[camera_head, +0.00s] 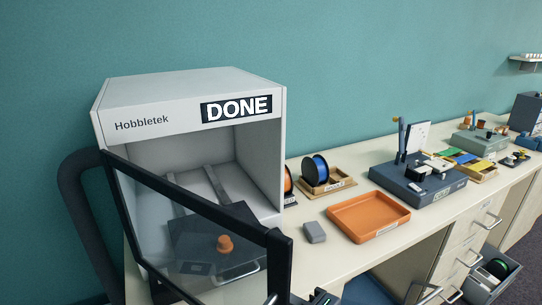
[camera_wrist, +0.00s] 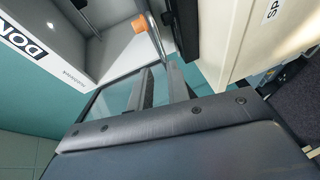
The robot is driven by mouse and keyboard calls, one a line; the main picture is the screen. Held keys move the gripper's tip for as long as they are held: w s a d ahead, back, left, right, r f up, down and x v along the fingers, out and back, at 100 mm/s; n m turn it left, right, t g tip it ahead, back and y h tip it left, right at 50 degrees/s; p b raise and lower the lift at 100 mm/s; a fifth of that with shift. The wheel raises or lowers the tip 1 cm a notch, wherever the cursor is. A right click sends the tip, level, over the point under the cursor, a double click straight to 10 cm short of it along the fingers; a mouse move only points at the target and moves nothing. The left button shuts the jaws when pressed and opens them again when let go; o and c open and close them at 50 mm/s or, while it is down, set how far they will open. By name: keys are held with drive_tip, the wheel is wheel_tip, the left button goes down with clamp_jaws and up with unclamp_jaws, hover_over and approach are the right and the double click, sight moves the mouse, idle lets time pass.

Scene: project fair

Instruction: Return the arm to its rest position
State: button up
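My gripper shows in the wrist view as two dark grey fingers (camera_wrist: 161,82) with a gap between them. It is open and nothing is held between the fingers. In the head view only a small dark part at the bottom edge seems to be mine; the rest of the arm is out of sight. The grey Hobbletek machine (camera_head: 190,92) stands at the left with a "DONE" sign (camera_head: 237,108). Its glass door (camera_head: 165,215) is swung open. An orange part (camera_head: 224,243) sits on the dark plate inside; it also shows in the wrist view (camera_wrist: 138,25), beyond the fingers.
The pale counter (camera_head: 345,258) runs to the right. It carries an orange tray (camera_head: 368,215), a small grey block (camera_head: 314,232), a blue spool (camera_head: 315,169) and a dark device (camera_head: 418,185). An open drawer (camera_head: 492,279) juts out at the lower right.

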drive_tip(key=x, duration=1)
drive_tip(key=shift+w+a+b, duration=0.2)
drive_tip(key=shift+b, duration=0.25)
drive_tip(key=shift+s+d, duration=0.1)
